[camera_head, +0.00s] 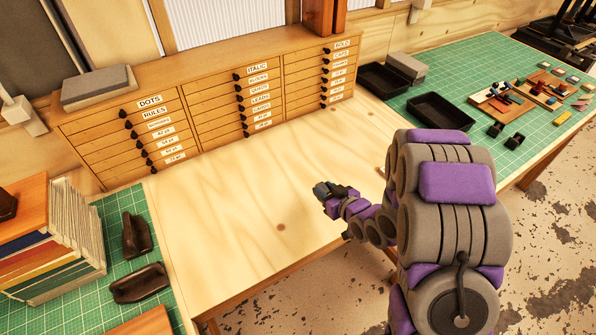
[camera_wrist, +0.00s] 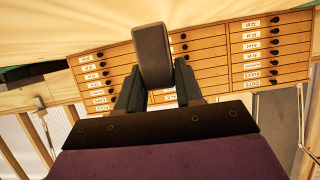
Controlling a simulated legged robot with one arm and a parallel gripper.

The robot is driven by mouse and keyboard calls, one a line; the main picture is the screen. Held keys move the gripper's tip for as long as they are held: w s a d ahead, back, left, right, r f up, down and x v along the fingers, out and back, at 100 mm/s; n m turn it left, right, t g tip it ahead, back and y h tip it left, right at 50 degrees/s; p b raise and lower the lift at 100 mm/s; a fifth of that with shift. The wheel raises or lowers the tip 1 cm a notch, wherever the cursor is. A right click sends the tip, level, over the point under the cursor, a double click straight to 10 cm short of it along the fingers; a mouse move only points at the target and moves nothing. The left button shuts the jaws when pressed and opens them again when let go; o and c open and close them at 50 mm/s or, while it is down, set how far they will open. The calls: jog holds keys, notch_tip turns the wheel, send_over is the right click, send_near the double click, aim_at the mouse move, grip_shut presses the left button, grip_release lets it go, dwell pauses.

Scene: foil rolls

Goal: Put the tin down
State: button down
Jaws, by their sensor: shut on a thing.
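My gripper (camera_head: 328,190) hangs over the bare wooden bench top (camera_head: 225,215), right of its middle. In the wrist view my gripper (camera_wrist: 156,84) is shut on a grey-brown, round-edged block, which I take to be the tin (camera_wrist: 153,55). The tin stands out lengthwise beyond the fingers, and its lower end is hidden between them. In the head view the tin is too small and dark to make out clearly at the gripper's tip. I cannot tell the exact gap between tin and bench top.
A labelled drawer cabinet (camera_head: 215,100) lines the back of the bench, with a grey block (camera_head: 97,84) on top. Books (camera_head: 55,235) and dark holders (camera_head: 137,235) stand at left on a green mat. Black trays (camera_head: 440,112) lie at right. The bench middle is clear.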

jog(key=shift+w+a+f+b, duration=0.2)
jog(key=shift+w+a+b, duration=0.5)
jog(key=shift+a, duration=0.15)
jog(key=shift+w+r, duration=0.2)
jog(key=shift+w, duration=0.05)
jog(key=w+a, duration=0.2)
jog(key=w, duration=0.1)
jog(key=w+a+b, duration=0.1)
jog(key=w+a, duration=0.1)
jog(key=w, duration=0.2)
jog(key=w+a+f, duration=0.1)
jog(key=w+a, duration=0.1)
jog(key=w, duration=0.2)
jog(key=shift+a+f+b, duration=0.1)
jog(key=shift+a+b, duration=0.25)
jog(key=shift+b, duration=0.05)
jog(key=shift+w+d+f, duration=0.1)
jog(key=shift+w+f, duration=0.05)
jog(key=shift+f, duration=0.05)
jog(key=shift+f+b, duration=0.5)
jog(key=shift+f, duration=1.1)
jog(key=c, duration=0.7)
grip_release()
jog(key=shift+c, duration=0.2)
